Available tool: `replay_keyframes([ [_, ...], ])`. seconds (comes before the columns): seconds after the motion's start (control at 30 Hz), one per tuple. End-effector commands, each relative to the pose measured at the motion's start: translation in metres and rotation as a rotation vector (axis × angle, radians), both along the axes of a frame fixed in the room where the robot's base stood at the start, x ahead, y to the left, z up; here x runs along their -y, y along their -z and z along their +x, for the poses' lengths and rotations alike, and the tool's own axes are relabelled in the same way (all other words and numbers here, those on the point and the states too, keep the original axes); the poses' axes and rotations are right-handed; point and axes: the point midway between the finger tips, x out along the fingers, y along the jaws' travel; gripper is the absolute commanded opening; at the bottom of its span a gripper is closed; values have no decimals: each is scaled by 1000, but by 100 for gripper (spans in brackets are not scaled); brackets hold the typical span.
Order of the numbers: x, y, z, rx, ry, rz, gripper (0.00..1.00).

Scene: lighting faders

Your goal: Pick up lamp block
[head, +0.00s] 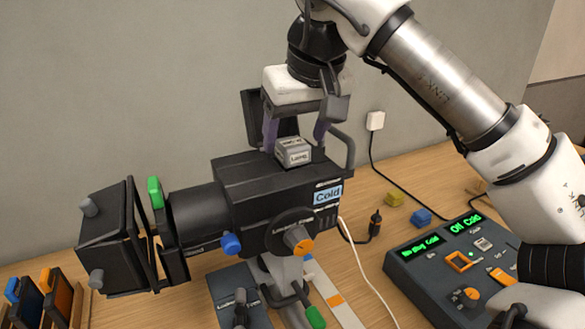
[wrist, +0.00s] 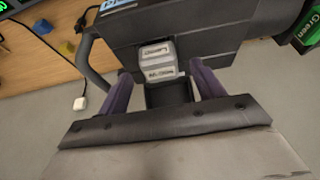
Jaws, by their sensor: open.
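The lamp block (head: 294,152) is a small grey block with a white label. It sits on top of the black stage lamp housing (head: 250,180), near its back end. My gripper (head: 296,138) points down over it, with its purple fingers apart on either side of the block. In the wrist view the lamp block (wrist: 158,62) shows between and just beyond the fingertips of my gripper (wrist: 165,82). A dark opening lies beside the block there. I cannot tell whether the fingers touch the block.
A curved black handle (head: 347,150) rises close to the right finger. A control desk (head: 440,255) with green displays stands at the right. Yellow (head: 395,198) and blue (head: 421,215) cubes, a black plug (head: 375,222) and cables lie on the table. A rack of coloured frames is at lower left.

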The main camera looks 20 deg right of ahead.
Motion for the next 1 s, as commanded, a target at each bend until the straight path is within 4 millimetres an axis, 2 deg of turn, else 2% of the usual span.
replay_keyframes([
  [0.03,-1,13,3,0,-1,0,67],
  [0.1,-2,19,6,1,-2,-1,67],
  [0.4,-2,20,8,1,-2,-1,66],
  [0.73,-2,20,8,1,-2,-1,23],
  [1.0,-2,19,8,1,-2,-1,23],
])
